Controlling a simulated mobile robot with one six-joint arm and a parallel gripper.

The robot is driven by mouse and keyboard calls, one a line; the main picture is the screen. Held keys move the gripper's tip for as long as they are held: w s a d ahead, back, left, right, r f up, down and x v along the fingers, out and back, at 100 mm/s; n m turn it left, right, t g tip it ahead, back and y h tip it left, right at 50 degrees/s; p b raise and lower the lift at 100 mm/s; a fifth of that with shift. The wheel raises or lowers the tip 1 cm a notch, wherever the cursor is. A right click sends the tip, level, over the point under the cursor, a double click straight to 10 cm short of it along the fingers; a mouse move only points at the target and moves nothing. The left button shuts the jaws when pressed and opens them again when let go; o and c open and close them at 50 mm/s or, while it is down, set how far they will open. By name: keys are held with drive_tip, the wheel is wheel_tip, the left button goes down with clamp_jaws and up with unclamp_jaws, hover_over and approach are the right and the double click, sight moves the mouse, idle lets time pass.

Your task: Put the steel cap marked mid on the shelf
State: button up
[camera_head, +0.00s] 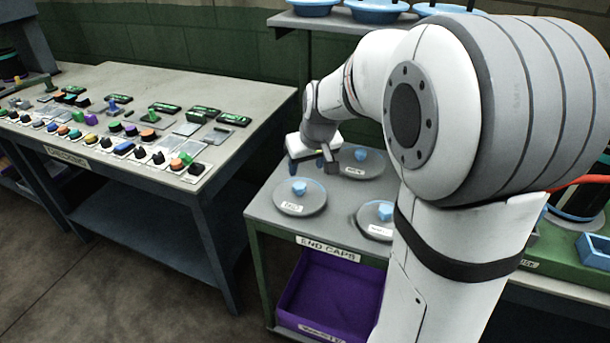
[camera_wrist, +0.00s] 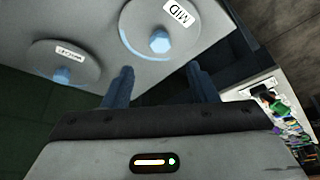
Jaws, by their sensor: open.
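The steel cap marked MID (camera_head: 312,203) is a round grey disc with a blue knob, lying flat at the left front of the end-caps table (camera_head: 262,212). In the wrist view the MID cap (camera_wrist: 130,35) shows its label clearly, with part of its rim cut off by the top edge. My gripper (camera_head: 311,166) is open and empty, above the table just behind the MID cap. In the wrist view its two fingers (camera_wrist: 159,72) are apart, with the knob beyond them. The raised shelf (camera_head: 345,22) is at the back, above the table.
A second cap (camera_head: 375,170) lies behind right, and a third (camera_head: 372,227) lies front right, partly hidden by my arm. A purple bin (camera_head: 325,290) sits below. A table of switches (camera_head: 150,85) is at left.

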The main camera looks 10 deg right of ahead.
drive_tip(key=s+a+m+g, duration=0.1)
drive_tip(key=s+g, duration=0.1)
drive_tip(key=s, duration=2.1)
drive_tip(key=shift+f+m+h, duration=0.3)
drive_tip(key=shift+f+m, duration=0.05)
drive_tip(key=shift+m, duration=0.05)
drive_tip(key=shift+a+r, duration=0.1)
